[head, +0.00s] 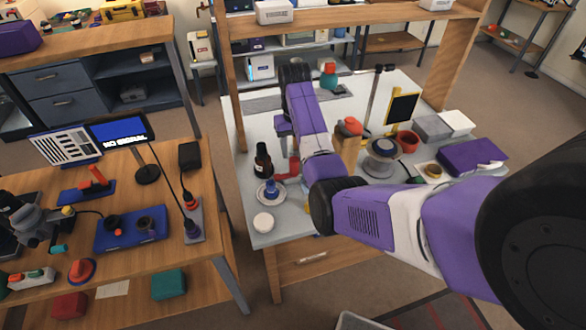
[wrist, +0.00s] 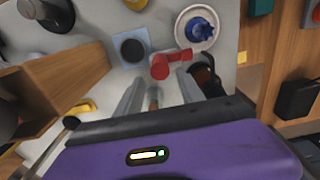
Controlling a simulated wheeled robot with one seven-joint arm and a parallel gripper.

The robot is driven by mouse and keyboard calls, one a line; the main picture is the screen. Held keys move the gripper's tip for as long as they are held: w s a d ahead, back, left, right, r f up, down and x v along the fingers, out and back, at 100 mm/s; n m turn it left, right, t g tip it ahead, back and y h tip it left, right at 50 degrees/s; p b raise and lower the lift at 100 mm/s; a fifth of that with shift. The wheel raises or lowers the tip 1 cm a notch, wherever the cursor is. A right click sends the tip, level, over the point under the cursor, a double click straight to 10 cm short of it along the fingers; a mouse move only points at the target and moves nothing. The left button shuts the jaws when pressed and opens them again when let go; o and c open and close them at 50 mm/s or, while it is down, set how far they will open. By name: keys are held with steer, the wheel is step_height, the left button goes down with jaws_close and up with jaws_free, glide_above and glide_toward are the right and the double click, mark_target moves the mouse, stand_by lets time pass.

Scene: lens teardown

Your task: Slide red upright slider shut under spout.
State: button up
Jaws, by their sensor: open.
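A red part with a short sideways arm (wrist: 160,66) shows in the wrist view just beyond my fingertips; it looks like the red slider. In the head view the red part (head: 288,171) is beside the dark bottle, partly hidden by my arm. My gripper (wrist: 158,80) is open, with one finger on each side and the red part ahead of the gap. A narrow grey-brown post shows between the fingers. I cannot tell whether the fingers touch the red part. In the head view my gripper (head: 288,150) points down over the white table. No spout can be made out clearly.
A dark bottle (head: 263,160) stands close to my gripper. A blue piece sits on a white saucer (wrist: 190,40) just beyond the red part. A blue square pad with a dark disc (wrist: 132,47) lies nearby. A wooden box (wrist: 65,85) is at the left.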

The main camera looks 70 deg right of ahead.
mark_target(294, 166)
steer(key=shift+s+a+f, duration=0.1)
steer(key=shift+a+f, duration=0.1)
steer(key=shift+f, duration=0.05)
step_height(294, 166, down, 7)
steer(key=shift+f+p, duration=0.15)
steer(key=shift+p, duration=0.25)
jaws_close()
stand_by(1.2)
